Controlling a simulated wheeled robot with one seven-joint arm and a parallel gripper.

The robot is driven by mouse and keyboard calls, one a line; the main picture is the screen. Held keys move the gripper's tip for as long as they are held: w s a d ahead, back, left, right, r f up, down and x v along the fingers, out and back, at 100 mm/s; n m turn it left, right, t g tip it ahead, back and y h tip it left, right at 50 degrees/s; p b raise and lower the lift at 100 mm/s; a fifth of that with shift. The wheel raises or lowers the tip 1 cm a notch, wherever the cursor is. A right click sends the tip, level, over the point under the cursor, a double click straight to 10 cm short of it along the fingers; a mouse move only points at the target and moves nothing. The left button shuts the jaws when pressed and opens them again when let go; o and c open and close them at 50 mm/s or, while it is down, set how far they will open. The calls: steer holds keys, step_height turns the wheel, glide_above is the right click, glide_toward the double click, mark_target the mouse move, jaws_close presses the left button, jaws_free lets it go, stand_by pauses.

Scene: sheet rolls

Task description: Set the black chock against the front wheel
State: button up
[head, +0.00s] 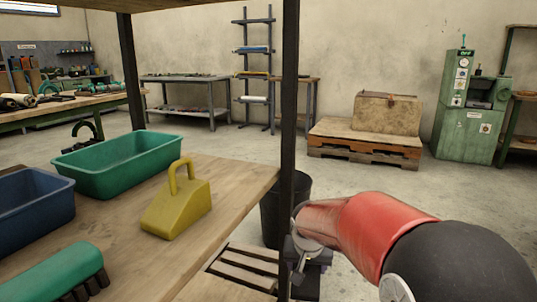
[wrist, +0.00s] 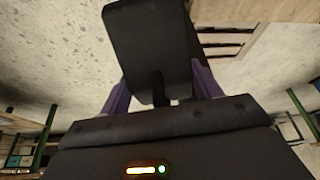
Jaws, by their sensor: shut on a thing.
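The black chock (wrist: 148,45) fills the upper middle of the wrist view, with its flat dark face towards the camera and a narrow handle below. My gripper (wrist: 162,88) is shut on that handle, with one purple finger on each side. In the head view my red arm reaches in from the right, and its dark end sits low beside a black post; the chock cannot be made out clearly there. A yellow chock (head: 176,211) with a raised handle stands on the wooden bench. No wheel can be made out in either view.
The wooden bench (head: 236,182) also holds a green bin (head: 125,168), a blue bin (head: 32,208) and a green tool at front left. The black post (head: 290,120) rises close to my arm. A dark bucket (head: 292,205) and a slatted wooden pallet stand near it. Open floor lies beyond.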

steer(key=s+d+f+n, duration=0.1)
steer(key=s+d+f, duration=0.1)
steer(key=f, duration=0.8)
steer(key=s+d+f+n, duration=0.1)
steer(key=s+d+f, duration=0.2)
steer(key=f, duration=0.8)
steer(key=shift+s+d+y, duration=0.35)
steer(key=shift+s+y, duration=0.05)
steer(key=shift+s, duration=0.05)
